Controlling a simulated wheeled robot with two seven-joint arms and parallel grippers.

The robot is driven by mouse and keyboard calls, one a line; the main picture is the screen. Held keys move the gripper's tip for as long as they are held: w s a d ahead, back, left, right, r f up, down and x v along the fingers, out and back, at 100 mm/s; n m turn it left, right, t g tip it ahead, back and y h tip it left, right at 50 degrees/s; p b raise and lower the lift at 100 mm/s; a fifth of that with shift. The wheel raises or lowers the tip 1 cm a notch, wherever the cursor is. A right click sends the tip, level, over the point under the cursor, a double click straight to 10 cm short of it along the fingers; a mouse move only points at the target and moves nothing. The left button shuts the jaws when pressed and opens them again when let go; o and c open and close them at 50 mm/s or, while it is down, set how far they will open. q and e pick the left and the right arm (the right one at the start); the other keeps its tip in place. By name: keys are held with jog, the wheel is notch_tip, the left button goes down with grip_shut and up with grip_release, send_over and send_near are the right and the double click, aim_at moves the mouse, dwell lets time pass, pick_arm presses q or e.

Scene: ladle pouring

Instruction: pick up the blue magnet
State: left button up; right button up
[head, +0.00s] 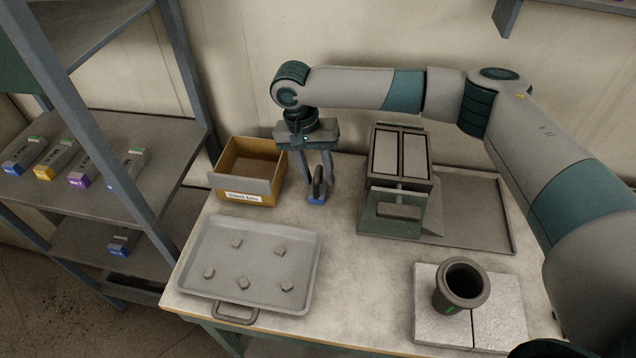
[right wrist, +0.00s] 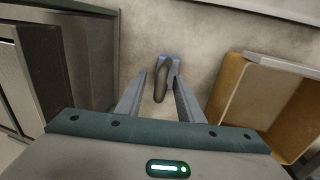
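The blue magnet (head: 316,200) stands on the table between the steel bits box and the grey twin-lidded unit. It has a blue base and a dark looped handle; it also shows in the right wrist view (right wrist: 161,84). My right gripper (head: 319,178) points down over it and is open. In the right wrist view, its two fingers (right wrist: 160,92) stand on either side of the handle, with a gap visible on each side. The blue base lies beyond the fingertips. My left gripper is not in view.
An open cardboard box labelled "Steel bits" (head: 243,197) stands close to the left of the gripper. A grey twin-lidded unit (head: 398,208) stands to the right. A tray (head: 250,292) with several grey pieces and a dark cup (head: 461,288) are in front. Shelves (head: 140,160) hold several coloured blocks.

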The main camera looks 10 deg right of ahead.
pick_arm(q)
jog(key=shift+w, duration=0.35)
pick_arm(e)
grip_shut()
